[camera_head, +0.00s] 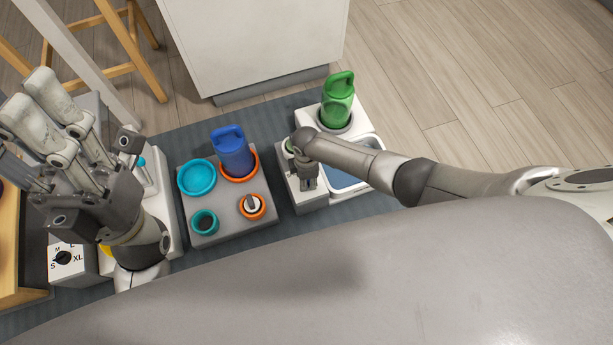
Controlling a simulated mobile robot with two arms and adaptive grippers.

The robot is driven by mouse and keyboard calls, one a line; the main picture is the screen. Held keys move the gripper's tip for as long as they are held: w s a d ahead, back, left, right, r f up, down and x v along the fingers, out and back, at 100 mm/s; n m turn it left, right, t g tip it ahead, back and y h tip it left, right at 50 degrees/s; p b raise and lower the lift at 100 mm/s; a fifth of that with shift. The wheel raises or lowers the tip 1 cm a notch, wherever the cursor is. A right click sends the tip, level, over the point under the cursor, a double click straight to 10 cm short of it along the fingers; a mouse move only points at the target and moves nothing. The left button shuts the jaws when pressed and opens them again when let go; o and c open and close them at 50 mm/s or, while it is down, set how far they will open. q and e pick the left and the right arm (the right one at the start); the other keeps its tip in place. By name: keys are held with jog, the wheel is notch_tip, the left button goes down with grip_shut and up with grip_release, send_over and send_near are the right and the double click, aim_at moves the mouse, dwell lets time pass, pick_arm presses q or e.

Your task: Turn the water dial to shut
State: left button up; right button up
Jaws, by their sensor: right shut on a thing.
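My right gripper (308,184) reaches in from the right and points down over the left part of a white and grey water unit (301,195). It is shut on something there. The water dial is not clearly seen; my gripper and wrist cover that spot.
A green bottle (338,98) stands behind my right forearm. A grey block (222,222) holds a blue bottle (232,150) and several colored rings. A size dial (63,258) marked S to XL is at lower left. A white cabinet (255,45) stands behind the mat.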

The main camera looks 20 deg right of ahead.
jog(key=shift+n, duration=0.9)
jog(key=o, duration=1)
jog(key=shift+o, duration=0.2)
notch_tip(320, 180, up, 12)
dwell(0.5)
